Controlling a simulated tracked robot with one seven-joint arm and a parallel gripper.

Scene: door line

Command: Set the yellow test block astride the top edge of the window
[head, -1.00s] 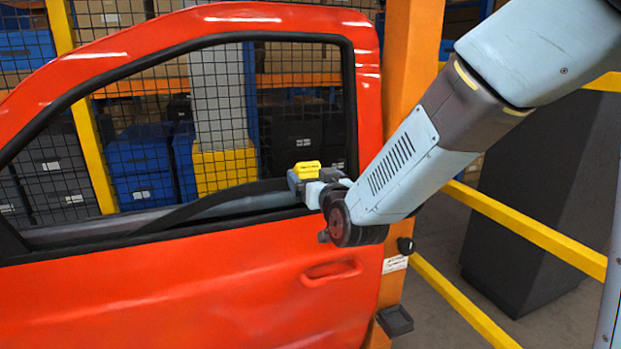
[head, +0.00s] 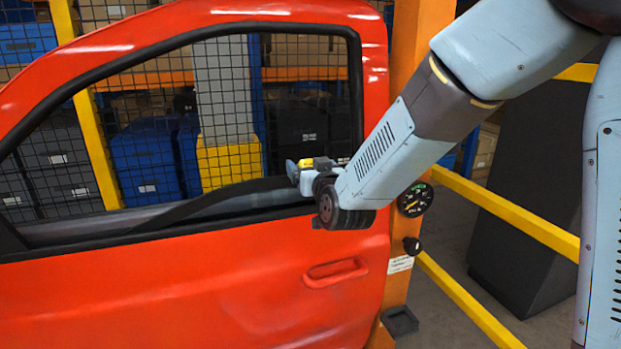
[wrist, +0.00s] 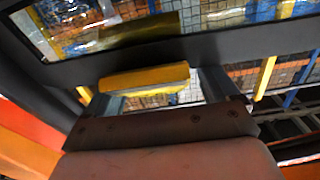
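The yellow test block (head: 307,163) is in my gripper (head: 305,172), in the lower right corner of the red door's window opening. In the wrist view the block (wrist: 145,77) lies between the two fingers of my gripper (wrist: 160,92), which seem shut on it. The block is clear of the window frame in the head view. The window (wrist: 130,35) shows past a dark band in the wrist view, with a yellow reflection on it. The glass's top edge cannot be made out clearly. My wrist hides the opening's lower right corner.
The red door (head: 200,290) fills the left and middle, with its handle (head: 336,272). An orange post (head: 408,80) with a gauge (head: 415,199) stands at its right. Yellow rails (head: 500,214) run on the right. Mesh and blue bins (head: 145,160) lie behind the window opening.

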